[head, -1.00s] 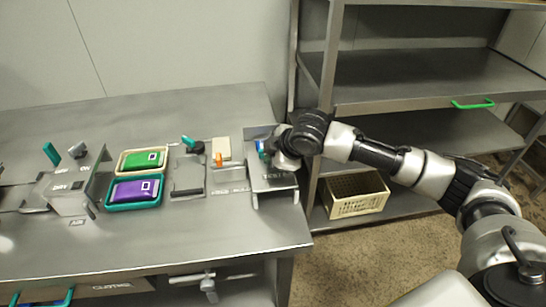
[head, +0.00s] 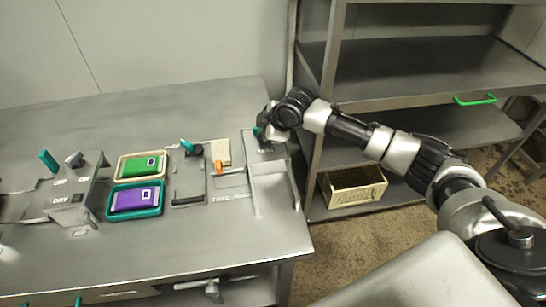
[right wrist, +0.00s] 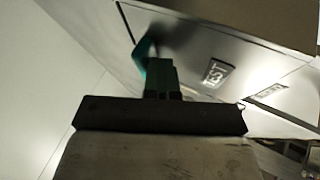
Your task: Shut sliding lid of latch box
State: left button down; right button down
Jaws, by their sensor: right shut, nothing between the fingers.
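The latch box (head: 272,190) stands at the right end of the steel table. Its front part shows as an open, pale channel with raised side walls. The grey lid plate (head: 266,151), with a small dark label, lies over the rear part. My right gripper (head: 262,132) is at the rear of the box, shut and empty. In the right wrist view its dark green fingers (right wrist: 160,76) are beside a teal curved piece; contact is unclear. My left gripper is out of view.
Left of the box are a fixture with an orange lever (head: 218,167), a latch fixture (head: 188,180), green (head: 143,166) and purple (head: 134,200) packs in trays, and a switch housing (head: 72,195). Steel shelving (head: 425,75) with a cream crate (head: 350,190) stands at right.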

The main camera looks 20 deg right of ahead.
jog(key=shift+w+d+r, duration=0.15)
jog(key=shift+r, duration=0.15)
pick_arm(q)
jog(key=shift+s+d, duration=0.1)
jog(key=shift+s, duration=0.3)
pick_arm(e)
jog(key=v, duration=1)
jog(key=shift+s, duration=0.4)
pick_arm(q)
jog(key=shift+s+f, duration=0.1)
